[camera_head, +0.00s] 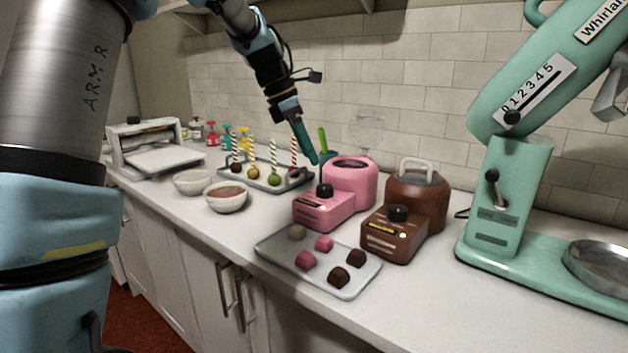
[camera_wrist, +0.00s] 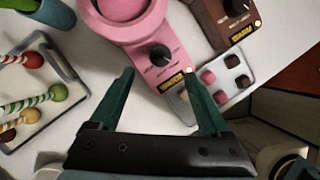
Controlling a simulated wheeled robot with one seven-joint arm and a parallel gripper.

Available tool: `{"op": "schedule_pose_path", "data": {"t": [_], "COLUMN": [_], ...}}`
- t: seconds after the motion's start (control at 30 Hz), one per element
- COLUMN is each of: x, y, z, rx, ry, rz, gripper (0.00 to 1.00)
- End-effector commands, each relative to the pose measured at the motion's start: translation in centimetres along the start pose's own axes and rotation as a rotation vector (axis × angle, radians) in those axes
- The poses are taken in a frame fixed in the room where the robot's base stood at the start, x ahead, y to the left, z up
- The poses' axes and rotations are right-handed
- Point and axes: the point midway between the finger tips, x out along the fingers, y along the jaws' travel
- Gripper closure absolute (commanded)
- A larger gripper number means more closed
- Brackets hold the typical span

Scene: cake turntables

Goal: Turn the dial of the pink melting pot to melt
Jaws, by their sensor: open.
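The pink melting pot (camera_head: 350,186) stands on the counter with a black dial (camera_head: 325,190) on top of its front box. In the wrist view the pink pot (camera_wrist: 128,22) fills the top middle, and its dial (camera_wrist: 160,55) lies just beyond and between my fingertips. Small labels, one lit yellow (camera_wrist: 172,81), sit around the dial; I cannot read its setting surely. My gripper (camera_head: 317,163), also in the wrist view (camera_wrist: 159,73), is open and empty. It hangs above the dial, apart from it, pointing down.
A brown melting pot (camera_head: 420,190) stands close on the right. A tray of chocolates (camera_head: 343,291) lies in front.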

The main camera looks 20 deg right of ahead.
Motion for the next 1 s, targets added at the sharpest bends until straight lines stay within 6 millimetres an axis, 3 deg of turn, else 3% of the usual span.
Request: {"op": "schedule_pose_path", "data": {"t": [0.2,0.4,0.6,0.87,1.0], "x": [4.2,7.2,8.4,8.5,8.5], "y": [-0.1,-0.1,0.0,0.0,0.0], "z": [0.0,-0.1,-0.1,-0.1,-0.1], "rx": [0.001,0.002,0.002,0.002,0.002], "ry": [0.002,0.002,0.002,0.002,0.001], "rz": [-0.004,-0.003,0.0,0.001,0.001], "gripper": [0.2,0.2,0.2,0.2,0.34]}}
